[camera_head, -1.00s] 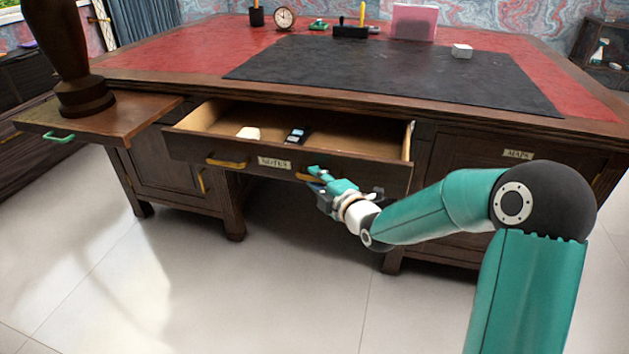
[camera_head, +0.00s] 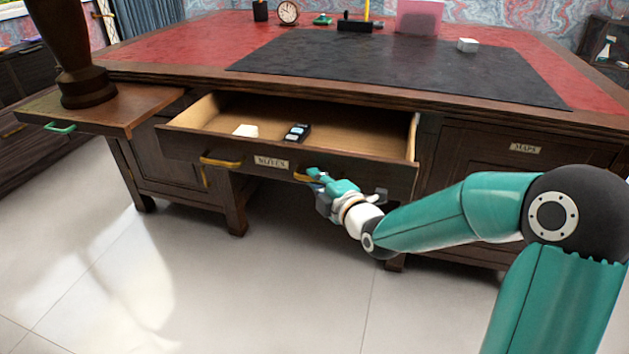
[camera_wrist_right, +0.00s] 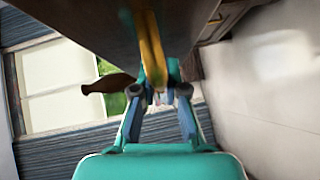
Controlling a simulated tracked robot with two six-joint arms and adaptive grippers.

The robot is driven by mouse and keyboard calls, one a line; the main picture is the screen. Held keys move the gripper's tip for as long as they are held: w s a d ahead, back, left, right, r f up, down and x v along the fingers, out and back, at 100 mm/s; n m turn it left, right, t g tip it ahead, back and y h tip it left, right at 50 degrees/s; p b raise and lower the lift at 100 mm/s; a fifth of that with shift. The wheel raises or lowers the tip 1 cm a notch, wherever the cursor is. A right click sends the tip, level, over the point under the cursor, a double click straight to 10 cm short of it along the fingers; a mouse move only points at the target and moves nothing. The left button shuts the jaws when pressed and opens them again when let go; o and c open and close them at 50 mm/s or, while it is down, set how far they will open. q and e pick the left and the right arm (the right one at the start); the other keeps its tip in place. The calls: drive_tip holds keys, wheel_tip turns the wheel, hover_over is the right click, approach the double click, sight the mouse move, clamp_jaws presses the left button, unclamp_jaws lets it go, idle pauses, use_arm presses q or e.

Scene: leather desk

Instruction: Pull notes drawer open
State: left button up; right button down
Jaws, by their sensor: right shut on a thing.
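The notes drawer (camera_head: 225,147) stands well out of the desk front, with its "NOTES" label (camera_head: 271,163) and two brass handles. My right gripper (camera_head: 315,176) is shut on the right brass handle (camera_head: 301,177). The right wrist view shows the gripper fingers (camera_wrist_right: 158,95) on either side of the brass handle (camera_wrist_right: 152,52), against the dark drawer front. Inside the drawer lie a white object (camera_head: 246,130) and a dark object with pale patches (camera_head: 297,132). My left gripper is not in view.
A pull-out board with a green handle (camera_head: 60,128) bears a dark statue (camera_head: 86,85) at the left. The maps drawer (camera_head: 490,155) at the right is closed. A small white box (camera_head: 467,45) rests on the black desk mat (camera_head: 390,65). Floor before the desk is clear.

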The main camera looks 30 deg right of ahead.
drive_tip(key=c, duration=1.2)
unclamp_jaws()
drive_tip(key=shift+f, duration=0.15)
drive_tip(key=s+r, duration=0.1)
drive_tip(key=s, duration=0.6)
drive_tip(key=shift+s+a, duration=0.2)
